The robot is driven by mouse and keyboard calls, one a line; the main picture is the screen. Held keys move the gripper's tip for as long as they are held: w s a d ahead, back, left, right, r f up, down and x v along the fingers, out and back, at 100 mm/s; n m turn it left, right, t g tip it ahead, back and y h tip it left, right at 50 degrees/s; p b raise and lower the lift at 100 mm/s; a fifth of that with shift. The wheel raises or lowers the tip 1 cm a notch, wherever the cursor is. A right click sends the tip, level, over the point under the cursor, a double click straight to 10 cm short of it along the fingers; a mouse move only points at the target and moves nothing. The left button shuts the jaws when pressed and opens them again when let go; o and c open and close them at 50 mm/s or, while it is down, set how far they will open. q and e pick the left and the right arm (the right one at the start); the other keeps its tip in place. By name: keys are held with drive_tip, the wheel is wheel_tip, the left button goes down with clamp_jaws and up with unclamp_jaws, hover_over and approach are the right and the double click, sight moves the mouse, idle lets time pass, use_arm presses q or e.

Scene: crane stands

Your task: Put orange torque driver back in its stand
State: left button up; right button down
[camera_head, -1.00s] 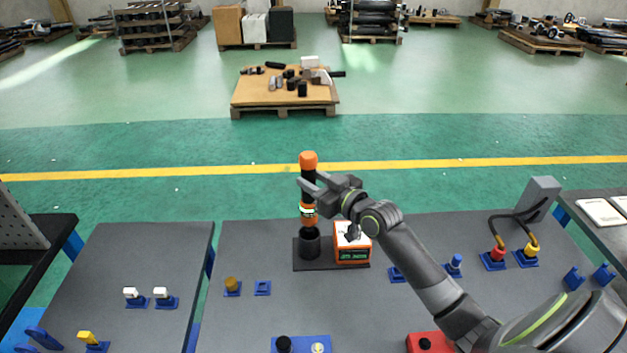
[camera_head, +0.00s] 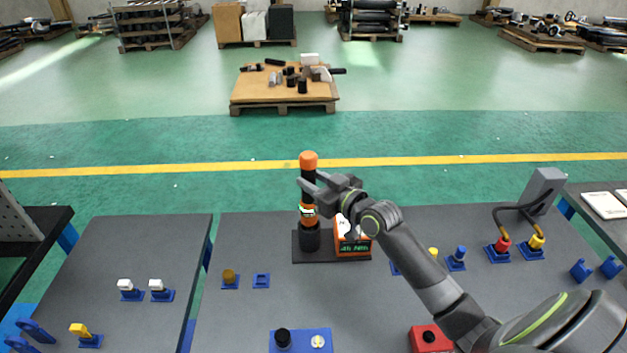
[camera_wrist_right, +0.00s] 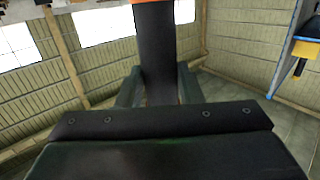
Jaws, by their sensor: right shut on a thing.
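The orange torque driver (camera_head: 308,160) is upright, with an orange cap, a black grip and an orange lower body. My right gripper (camera_head: 309,184) is shut on its black grip, which also shows between the fingers in the right wrist view (camera_wrist_right: 157,60). The stand has a black round cup (camera_head: 310,238) on a dark base plate with an orange box (camera_head: 352,240) beside it. The driver's lower end is at the cup's mouth; I cannot tell how deep it sits. My left gripper is not in view.
Small blue holders with a brown knob (camera_head: 229,277), white pieces (camera_head: 157,286) and red and yellow plugs (camera_head: 503,245) stand on the dark table. A blue block (camera_head: 300,341) and a red box (camera_head: 430,338) are at the front. The table left of the stand is mostly clear.

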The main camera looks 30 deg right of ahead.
drive_tip(key=shift+f+b, duration=2.15)
drive_tip(key=c, duration=1)
unclamp_jaws()
drive_tip(key=shift+r, duration=0.15)
drive_tip(key=shift+o, duration=0.4)
drive_tip(key=shift+s, duration=0.1)
drive_tip(key=shift+f, duration=0.25)
drive_tip(key=shift+p+v, duration=0.9)
drive_tip(key=shift+v, duration=1.6)
drive_tip(key=shift+r, duration=0.1)
